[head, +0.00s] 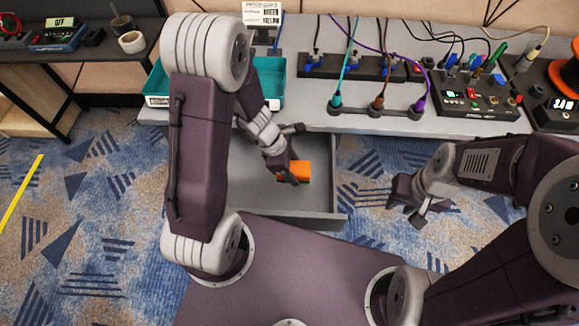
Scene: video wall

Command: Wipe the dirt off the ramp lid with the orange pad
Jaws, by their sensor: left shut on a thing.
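The orange pad (299,170) is over the open grey drawer (300,216) below the table, near the drawer's right side. My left gripper (291,174) reaches down there and is shut on the orange pad. The gripper covers part of the pad's left side, and I cannot tell whether the pad touches the drawer floor. My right gripper (405,196) hangs over the carpet right of the drawer, away from the pad; its finger gap is not clear. I cannot make out a ramp lid or dirt on it for certain.
The grey table (390,112) carries a teal tray (270,88), a black socket strip (350,68), plugs with coloured cables, a control box (470,95) and an orange reel (566,78). A dark side bench (85,52) stands left. Carpet (80,210) is open at left.

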